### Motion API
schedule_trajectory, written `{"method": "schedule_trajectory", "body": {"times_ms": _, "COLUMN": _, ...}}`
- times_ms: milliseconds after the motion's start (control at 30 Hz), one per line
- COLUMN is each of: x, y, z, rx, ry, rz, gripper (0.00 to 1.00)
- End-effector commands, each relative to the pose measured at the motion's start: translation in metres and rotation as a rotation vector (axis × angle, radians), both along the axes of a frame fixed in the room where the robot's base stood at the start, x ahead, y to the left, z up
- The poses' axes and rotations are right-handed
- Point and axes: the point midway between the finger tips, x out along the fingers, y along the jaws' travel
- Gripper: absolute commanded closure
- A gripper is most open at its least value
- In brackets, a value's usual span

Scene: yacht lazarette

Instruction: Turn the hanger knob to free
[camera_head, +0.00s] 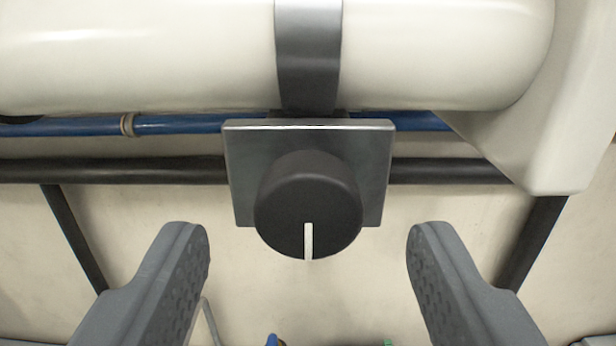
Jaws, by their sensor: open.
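The hanger knob (307,200) is a round black knob with a white pointer line that points straight down in the picture. It sits on a dark square plate (240,165) below a dark strap (308,50) around a thick cream cylinder (150,50). My gripper (308,245) is open, with one grey finger to the lower left of the knob and one to the lower right. Both fingers are apart from the knob, and nothing is between their tips except the view of the knob's lower part.
A blue pipe (180,124) and a black pipe (120,170) run across behind the plate. A cream bracket (555,120) is at the upper right. Dark slanted struts stand at left (75,240) and right (530,245). The space around the knob's sides is clear.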

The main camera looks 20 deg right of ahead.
Motion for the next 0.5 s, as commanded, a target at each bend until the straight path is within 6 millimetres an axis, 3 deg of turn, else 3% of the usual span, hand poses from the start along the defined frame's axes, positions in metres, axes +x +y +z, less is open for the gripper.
{"method": "schedule_trajectory", "body": {"times_ms": 200, "x": 0.016, "y": -0.005, "z": -0.001, "rx": 0.001, "ry": 0.001, "rz": -0.001, "gripper": 0.44}}
{"method": "schedule_trajectory", "body": {"times_ms": 500, "x": 0.021, "y": -0.005, "z": -0.002, "rx": 0.002, "ry": 0.003, "rz": 0.0, "gripper": 0.44}}
